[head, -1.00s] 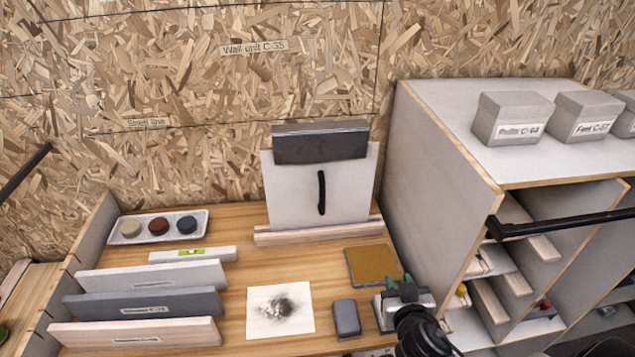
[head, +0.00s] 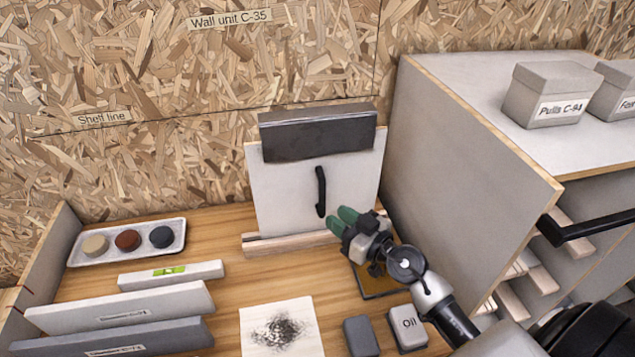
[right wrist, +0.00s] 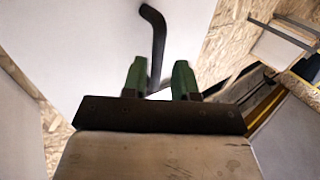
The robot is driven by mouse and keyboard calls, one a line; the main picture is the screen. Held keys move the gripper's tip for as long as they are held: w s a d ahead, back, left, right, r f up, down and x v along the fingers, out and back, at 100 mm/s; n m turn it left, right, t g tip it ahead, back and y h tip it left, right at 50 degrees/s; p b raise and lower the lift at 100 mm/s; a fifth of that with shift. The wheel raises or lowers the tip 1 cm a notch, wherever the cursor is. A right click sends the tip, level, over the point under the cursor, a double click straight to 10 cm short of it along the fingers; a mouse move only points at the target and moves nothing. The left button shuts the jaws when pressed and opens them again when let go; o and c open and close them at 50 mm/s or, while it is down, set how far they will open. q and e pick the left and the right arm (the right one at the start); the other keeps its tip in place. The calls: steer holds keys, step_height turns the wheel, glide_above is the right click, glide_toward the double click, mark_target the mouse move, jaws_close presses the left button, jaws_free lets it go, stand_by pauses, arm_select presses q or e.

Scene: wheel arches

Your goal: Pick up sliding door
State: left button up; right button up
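The sliding door is most likely the upright white panel (head: 280,190) with a black bar handle (head: 320,192), at the back of the wooden bench. A dark grey block (head: 318,136) covers its top edge, and its foot is behind a pale wooden rail (head: 262,243). My right gripper (head: 341,218) has green fingertips just right of and below the handle. In the right wrist view the two fingertips (right wrist: 160,80) stand apart with nothing held, and the handle (right wrist: 154,45) rises between and beyond them. My left gripper is not in view.
A tray of discs (head: 128,241) and several labelled boards (head: 120,305) are left. A grey cabinet (head: 470,150) stands close right.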

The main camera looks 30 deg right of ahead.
mark_target(322, 215)
steer(key=x, duration=0.5)
steer(key=shift+w+d, duration=0.1)
steer(key=shift+w+f, duration=0.1)
steer(key=shift+w, duration=0.2)
steer(key=shift+s, duration=0.15)
steer(key=shift+c, duration=0.7)
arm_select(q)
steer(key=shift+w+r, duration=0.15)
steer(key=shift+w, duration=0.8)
arm_select(e)
jaws_close()
